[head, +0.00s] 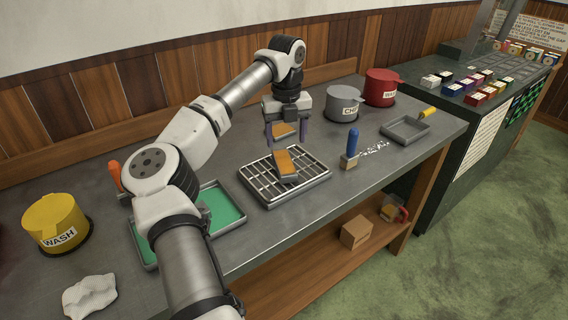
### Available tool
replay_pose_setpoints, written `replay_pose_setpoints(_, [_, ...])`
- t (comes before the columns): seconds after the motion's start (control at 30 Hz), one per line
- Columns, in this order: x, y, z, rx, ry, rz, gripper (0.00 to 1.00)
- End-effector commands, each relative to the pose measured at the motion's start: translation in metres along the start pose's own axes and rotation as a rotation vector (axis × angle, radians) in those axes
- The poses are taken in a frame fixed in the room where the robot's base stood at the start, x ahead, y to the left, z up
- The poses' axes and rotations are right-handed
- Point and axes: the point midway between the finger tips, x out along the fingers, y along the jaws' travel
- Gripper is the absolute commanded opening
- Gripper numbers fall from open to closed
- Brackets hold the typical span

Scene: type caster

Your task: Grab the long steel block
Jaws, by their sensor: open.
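My gripper (286,141) hangs fingers-down over the back of a black-and-steel grid rack (257,186), with its two purple fingers apart. A block with an orange-brown face (283,130) shows between the fingers; I cannot tell whether they touch it. A second block with an orange-brown face and grey metal edges (285,162) lies tilted on the rack, just in front of the gripper. No piece shows plainly as a long all-steel block, and I cannot tell which of these two is meant.
A blue-handled tool (353,143) stands right of the rack beside small bright bits (374,149). A green-bottomed tray (222,209) lies to the left. A grey pot (343,103), a red pot (380,88) and a yellow-handled pan (405,129) stand to the right.

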Motion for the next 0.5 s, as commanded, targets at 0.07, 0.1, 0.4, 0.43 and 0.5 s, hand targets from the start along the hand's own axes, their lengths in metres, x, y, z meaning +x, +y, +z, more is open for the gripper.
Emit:
replay_pose_setpoints(0.07, [0.008, 0.000, 0.000, 0.001, 0.000, -0.001, 0.66])
replay_pose_setpoints(0.1, [0.010, 0.000, 0.000, 0.001, 0.000, -0.001, 0.66])
replay_pose_setpoints(0.4, [0.040, 0.008, -0.008, 0.002, 0.002, -0.002, 0.66])
replay_pose_setpoints(0.43, [0.045, 0.008, -0.008, 0.001, 0.002, -0.002, 0.66])
replay_pose_setpoints(0.5, [0.055, 0.007, -0.008, 0.001, 0.002, -0.002, 0.66])
